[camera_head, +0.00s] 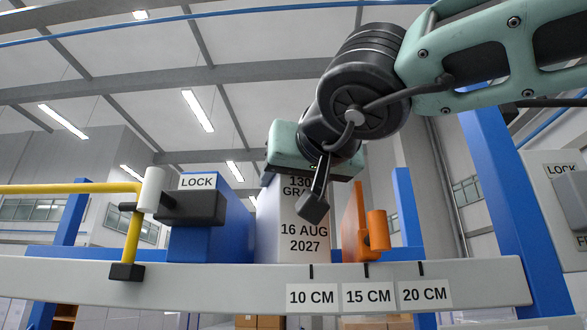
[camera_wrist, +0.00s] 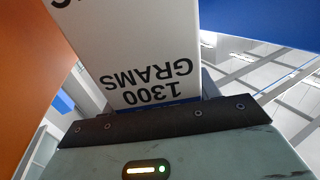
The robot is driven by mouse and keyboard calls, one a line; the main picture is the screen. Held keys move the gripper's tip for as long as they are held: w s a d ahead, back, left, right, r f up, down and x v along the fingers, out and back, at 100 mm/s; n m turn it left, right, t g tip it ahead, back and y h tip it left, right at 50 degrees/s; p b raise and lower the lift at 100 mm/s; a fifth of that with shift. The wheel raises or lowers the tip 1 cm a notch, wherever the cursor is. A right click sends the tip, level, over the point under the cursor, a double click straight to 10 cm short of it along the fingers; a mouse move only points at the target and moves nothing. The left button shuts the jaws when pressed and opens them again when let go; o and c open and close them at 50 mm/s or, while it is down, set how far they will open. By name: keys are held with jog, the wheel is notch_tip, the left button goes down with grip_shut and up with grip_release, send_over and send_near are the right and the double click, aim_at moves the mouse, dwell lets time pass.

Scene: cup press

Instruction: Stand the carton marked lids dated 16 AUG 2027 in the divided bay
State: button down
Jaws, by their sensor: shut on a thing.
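The white carton (camera_head: 300,243) shows "16 AUG 2027" and part of a weight marking in the head view. It stands about upright between a blue block and an orange plate. In the wrist view the carton (camera_wrist: 130,45) reads "1300 GRAMS" upside down; the word lids is not readable. My gripper (camera_head: 312,200) is shut on the carton's upper part from above; one dark finger lies across its front. The carton's foot is hidden behind the front rail (camera_head: 200,290), so I cannot tell whether it touches the bay floor.
The blue block (camera_head: 208,228) with a LOCK label (camera_head: 198,182) stands left of the carton. The orange plate (camera_head: 352,235) with its knob (camera_head: 378,230) stands close at right, near the 15 CM mark (camera_head: 368,296). A yellow lever (camera_head: 132,235) is at left, blue posts (camera_head: 510,170) at right.

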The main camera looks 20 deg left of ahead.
jog(key=shift+s+d, duration=0.1)
dwell(0.3)
jog(key=shift+c, duration=2)
grip_release()
jog(key=shift+f, duration=0.2)
jog(key=shift+r, duration=0.1)
jog(key=shift+s, duration=0.15)
jog(key=b+v, duration=0.1)
jog(key=v, duration=1)
jog(key=shift+s+d, duration=0.2)
jog(key=shift+d, duration=0.05)
